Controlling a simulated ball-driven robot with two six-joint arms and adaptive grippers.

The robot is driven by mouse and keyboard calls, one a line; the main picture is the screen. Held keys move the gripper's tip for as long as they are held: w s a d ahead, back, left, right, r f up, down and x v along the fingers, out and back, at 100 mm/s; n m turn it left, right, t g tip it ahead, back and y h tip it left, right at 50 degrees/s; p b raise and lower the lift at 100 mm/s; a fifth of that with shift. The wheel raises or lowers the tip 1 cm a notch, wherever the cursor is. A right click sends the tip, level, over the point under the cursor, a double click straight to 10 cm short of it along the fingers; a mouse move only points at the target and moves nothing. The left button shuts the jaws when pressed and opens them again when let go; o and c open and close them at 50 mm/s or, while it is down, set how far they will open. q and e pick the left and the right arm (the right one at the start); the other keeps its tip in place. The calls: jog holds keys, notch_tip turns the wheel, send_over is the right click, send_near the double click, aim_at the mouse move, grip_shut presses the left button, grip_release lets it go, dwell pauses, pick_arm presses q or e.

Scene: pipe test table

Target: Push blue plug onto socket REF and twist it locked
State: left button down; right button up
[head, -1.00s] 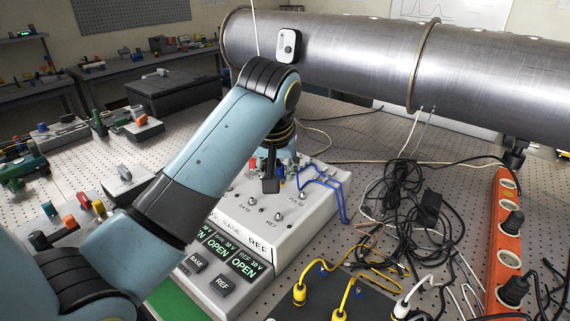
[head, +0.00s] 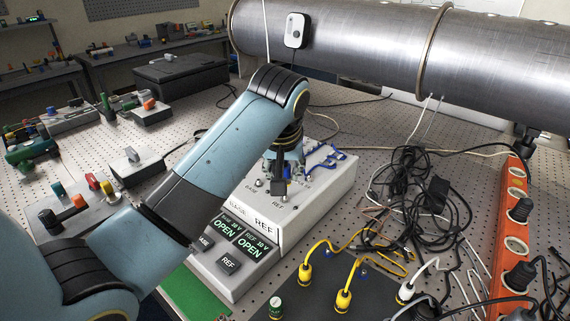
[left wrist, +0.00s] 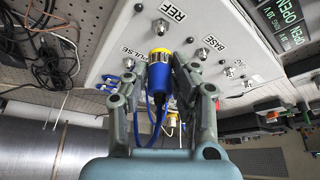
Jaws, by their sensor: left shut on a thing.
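The blue plug (left wrist: 158,70) has a yellow ring at its front end and a blue cable looping back from it. In the left wrist view it is between the fingers of my left gripper (left wrist: 167,85), which is shut on it. A metal socket (left wrist: 160,27) beside the REF label (left wrist: 174,12) shows just beyond the yellow end; whether they touch cannot be told. In the head view my left gripper (head: 281,180) is over the top of the white test box (head: 308,205), near its REF marking, and mostly hides the plug. My right gripper is not in view.
More metal sockets line the panel, one near the BASE label (left wrist: 216,43). The displays (head: 249,245) read OPEN. Yellow plugs (head: 305,272) with cables stand on a dark mat. Tangled black cables (head: 410,190) and an orange power strip (head: 510,220) are at the right.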

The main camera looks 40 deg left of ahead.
pick_arm(q)
jog(key=shift+f, duration=0.65)
jog(key=shift+f+b, duration=0.3)
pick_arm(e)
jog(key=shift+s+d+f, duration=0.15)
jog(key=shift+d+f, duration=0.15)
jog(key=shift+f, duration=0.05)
pick_arm(q)
jog(key=shift+r, duration=0.1)
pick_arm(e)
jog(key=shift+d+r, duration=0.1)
pick_arm(q)
jog(key=shift+p, duration=0.65)
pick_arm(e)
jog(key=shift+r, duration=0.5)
pick_arm(q)
jog(key=shift+p, duration=0.5)
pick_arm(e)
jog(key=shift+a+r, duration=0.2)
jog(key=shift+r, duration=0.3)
pick_arm(q)
jog(key=shift+f+b, duration=0.7)
jog(key=shift+f, duration=0.75)
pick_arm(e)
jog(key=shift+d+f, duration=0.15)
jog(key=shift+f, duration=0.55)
